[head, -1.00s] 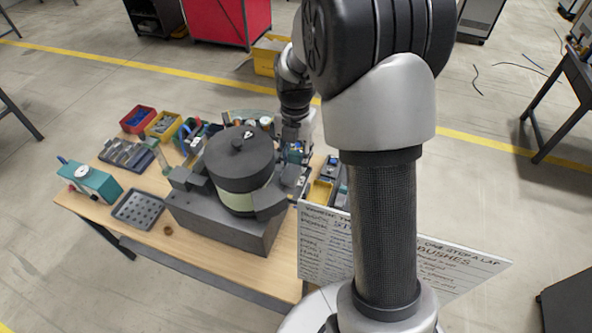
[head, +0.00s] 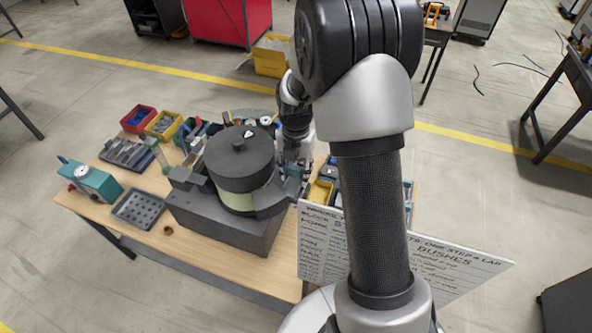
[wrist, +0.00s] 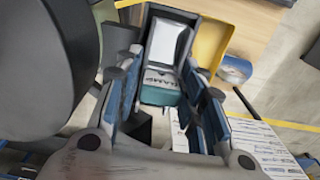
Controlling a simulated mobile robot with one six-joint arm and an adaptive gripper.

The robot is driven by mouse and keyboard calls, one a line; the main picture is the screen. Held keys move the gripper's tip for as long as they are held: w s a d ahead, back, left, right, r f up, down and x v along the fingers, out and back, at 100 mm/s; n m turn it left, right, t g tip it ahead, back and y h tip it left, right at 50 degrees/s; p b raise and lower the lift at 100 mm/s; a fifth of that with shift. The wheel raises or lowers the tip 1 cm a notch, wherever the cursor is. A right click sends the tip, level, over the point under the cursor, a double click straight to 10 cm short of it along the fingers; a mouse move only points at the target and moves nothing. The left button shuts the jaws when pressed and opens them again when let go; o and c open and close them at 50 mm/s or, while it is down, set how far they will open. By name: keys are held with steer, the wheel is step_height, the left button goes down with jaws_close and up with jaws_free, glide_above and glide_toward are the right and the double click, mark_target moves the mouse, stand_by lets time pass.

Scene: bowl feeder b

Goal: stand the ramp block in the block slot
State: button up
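In the wrist view, a block with a pale sloping face and a teal lower part (wrist: 160,93), carrying dark lettering, appears between my fingers; it looks like the ramp block. My gripper (wrist: 160,70) has its two blue-padded fingers apart, one on each side of the block, with a narrow dark gap visible at the left. I cannot tell how deep the fingers reach beside it. I cannot make out the block slot.
A yellow bin (wrist: 212,43) is close beyond the block. The feeder's dark round bowl (wrist: 35,65) fills the wrist view's left. On the wooden table (head: 190,247) are a grey perforated tray (head: 138,209) and a teal device (head: 90,183). A lettered board (head: 440,262) stands in front.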

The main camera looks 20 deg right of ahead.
mark_target(296, 167)
steer(key=o, duration=0.3)
steer(key=shift+r, duration=0.1)
step_height(296, 167, up, 12)
steer(key=shift+r, duration=0.15)
stand_by(0.4)
stand_by(0.4)
